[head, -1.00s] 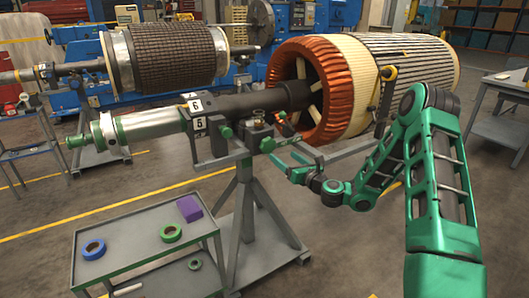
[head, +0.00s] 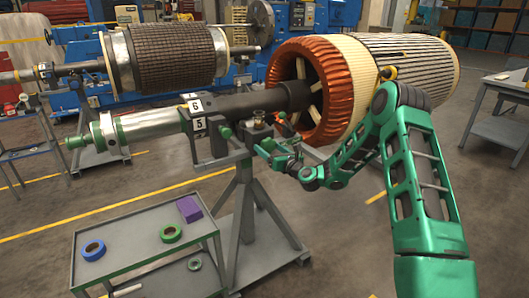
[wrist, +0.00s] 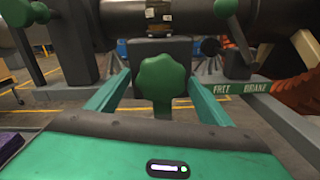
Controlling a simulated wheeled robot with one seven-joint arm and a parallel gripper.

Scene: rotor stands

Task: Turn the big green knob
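The big green knob (wrist: 163,78), with a lobed rim, sits on a dark block on the stand, in the middle of the wrist view. My gripper (wrist: 160,82) is open, with one green finger on each side of the knob. A gap shows between each finger and the knob, and no contact is visible. In the head view my gripper (head: 267,148) is at the stand's head, under the dark shaft. There the knob is too small and covered to tell apart from the fingers.
A dark shaft (head: 250,104) leads to the orange-and-cream rotor (head: 325,95). A smaller green ball knob (wrist: 225,8) is above right. A green bar with white lettering (wrist: 245,88) lies right of the right finger. A grey cart (head: 130,228) stands front left.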

